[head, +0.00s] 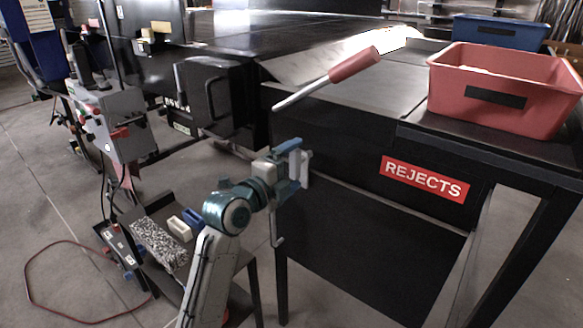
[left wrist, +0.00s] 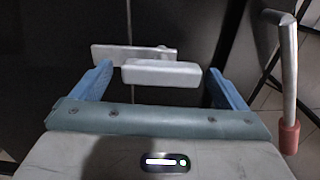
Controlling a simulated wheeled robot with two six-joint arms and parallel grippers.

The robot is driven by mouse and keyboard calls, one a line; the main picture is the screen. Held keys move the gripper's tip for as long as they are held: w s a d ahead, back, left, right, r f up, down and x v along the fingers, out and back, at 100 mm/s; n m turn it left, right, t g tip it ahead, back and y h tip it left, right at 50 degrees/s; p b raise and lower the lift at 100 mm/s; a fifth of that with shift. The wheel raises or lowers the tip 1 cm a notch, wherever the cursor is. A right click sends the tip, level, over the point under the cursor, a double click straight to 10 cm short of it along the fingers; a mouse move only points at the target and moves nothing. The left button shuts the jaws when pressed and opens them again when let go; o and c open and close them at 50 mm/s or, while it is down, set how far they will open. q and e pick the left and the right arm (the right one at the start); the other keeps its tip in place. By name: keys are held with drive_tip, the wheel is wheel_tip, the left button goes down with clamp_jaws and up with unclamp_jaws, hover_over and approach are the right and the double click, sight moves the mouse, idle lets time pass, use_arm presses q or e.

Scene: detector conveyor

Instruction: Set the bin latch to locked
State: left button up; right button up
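My left gripper (head: 290,166) is at the dark front panel, left of the REJECTS sign. A pale piece (head: 306,168) shows just beyond its fingers, partly hidden by them; this looks like the latch. In the left wrist view, a pale grey latch bar (left wrist: 161,74) lies level between the blue fingers of the left gripper (left wrist: 162,84), with a gap on each side. A second pale plate (left wrist: 115,53) sits behind the bar against the dark panel. The fingers are open. Whether they touch the latch is not clear. No locked or unlocked mark is readable. My right gripper is not in view.
A lever with a red grip (head: 354,64) juts out above the panel. A red bin (head: 505,88) stands on the table, above the REJECTS sign (head: 424,178). A blue bin (head: 500,32) is behind it. A small stand with several items (head: 160,240) is lower left.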

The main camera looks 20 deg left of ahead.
use_arm(q)
drive_tip(key=shift+s+a, duration=0.25)
drive_tip(key=shift+s, duration=0.25)
drive_tip(key=v, duration=0.9)
drive_tip(key=shift+s+b, duration=0.35)
drive_tip(key=shift+b, duration=0.05)
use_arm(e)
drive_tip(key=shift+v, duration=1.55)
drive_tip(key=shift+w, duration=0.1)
